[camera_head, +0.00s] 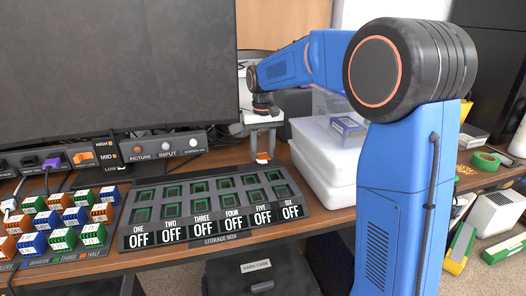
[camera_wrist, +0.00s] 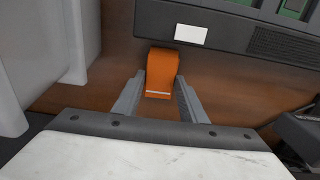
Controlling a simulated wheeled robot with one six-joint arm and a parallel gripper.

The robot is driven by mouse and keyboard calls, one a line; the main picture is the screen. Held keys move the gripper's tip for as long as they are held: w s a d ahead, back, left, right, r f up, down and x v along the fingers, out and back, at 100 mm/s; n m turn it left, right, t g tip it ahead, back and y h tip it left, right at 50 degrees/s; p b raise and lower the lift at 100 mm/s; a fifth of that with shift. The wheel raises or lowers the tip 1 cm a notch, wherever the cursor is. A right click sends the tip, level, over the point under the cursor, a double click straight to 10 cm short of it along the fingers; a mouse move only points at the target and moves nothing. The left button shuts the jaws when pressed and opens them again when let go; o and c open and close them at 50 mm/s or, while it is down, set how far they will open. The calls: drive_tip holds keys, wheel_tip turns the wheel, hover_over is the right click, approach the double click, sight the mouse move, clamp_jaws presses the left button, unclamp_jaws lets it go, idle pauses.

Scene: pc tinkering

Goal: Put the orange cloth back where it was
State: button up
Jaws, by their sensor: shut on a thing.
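The orange cloth (camera_wrist: 162,68) is a small orange piece with a pale line across its near end, seen in the wrist view over the brown table. My gripper (camera_wrist: 159,98) has its two grey fingers on either side of the cloth's near end and is shut on it. In the head view my gripper (camera_head: 262,150) points down near the table's back right part, and a small orange and white bit of the cloth (camera_head: 262,157) shows below its fingers. Most of the cloth is hidden there.
White stacked containers (camera_head: 325,160) stand close on the right. A large monitor (camera_head: 120,65) and a switch panel (camera_head: 165,147) are behind left. Colored blocks (camera_head: 60,243) lie at the far left.

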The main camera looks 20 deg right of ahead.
sight(263, 156)
drive_tip(key=o, duration=1)
drive_tip(key=shift+c, duration=0.2)
drive_tip(key=o, duration=0.6)
drive_tip(key=shift+c, duration=0.2)
wheel_tip(263, 156, up, 8)
